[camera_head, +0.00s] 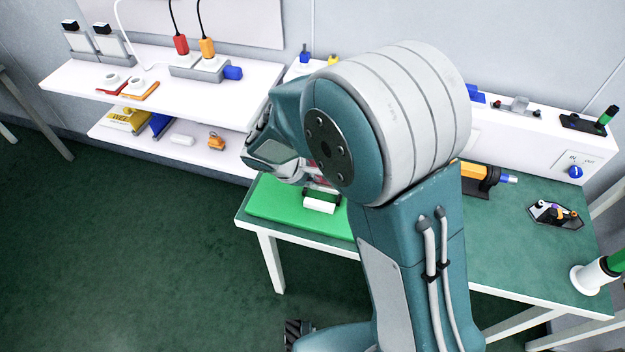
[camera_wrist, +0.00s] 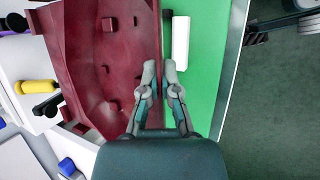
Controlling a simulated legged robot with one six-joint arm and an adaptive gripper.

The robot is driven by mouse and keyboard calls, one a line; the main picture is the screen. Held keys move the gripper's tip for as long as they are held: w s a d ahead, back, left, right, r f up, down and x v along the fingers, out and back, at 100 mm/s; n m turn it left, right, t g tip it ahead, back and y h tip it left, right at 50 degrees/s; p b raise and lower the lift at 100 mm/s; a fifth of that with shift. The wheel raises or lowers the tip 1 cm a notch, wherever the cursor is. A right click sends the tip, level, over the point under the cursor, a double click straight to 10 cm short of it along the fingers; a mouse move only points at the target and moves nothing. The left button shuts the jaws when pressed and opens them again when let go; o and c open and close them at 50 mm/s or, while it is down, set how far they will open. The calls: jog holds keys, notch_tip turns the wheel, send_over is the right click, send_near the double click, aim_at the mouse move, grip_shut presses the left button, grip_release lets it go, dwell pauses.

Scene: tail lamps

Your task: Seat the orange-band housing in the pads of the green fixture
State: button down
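A dark red housing (camera_wrist: 105,62) with small square posts and holes inside fills the left-middle of the wrist view. No orange band shows on its visible surface. The bright green fixture (camera_wrist: 212,35) is to its right, with a long white pad (camera_wrist: 180,42) on it. In the head view the green fixture (camera_head: 275,205) lies at the table's left end, the white pad (camera_head: 319,206) near its front. My gripper (camera_wrist: 159,70) has its fingertips close together on either side of the housing's right wall and looks shut on it. My arm hides most of the housing in the head view.
A white shelf (camera_head: 65,78) with sockets and plugs stands at the left.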

jog(key=shift+s, duration=0.1)
send_over(319, 206)
jog(key=a, duration=0.2)
jog(key=shift+s+d+f, duration=0.1)
jog(key=shift+s+f, duration=0.1)
jog(key=shift+f, duration=1.2)
jog(key=shift+s+f, duration=0.15)
jog(key=shift+f, duration=1.25)
jog(key=shift+f, duration=0.2)
jog(key=shift+f, duration=1.25)
jog(key=c, duration=0.7)
grip_release()
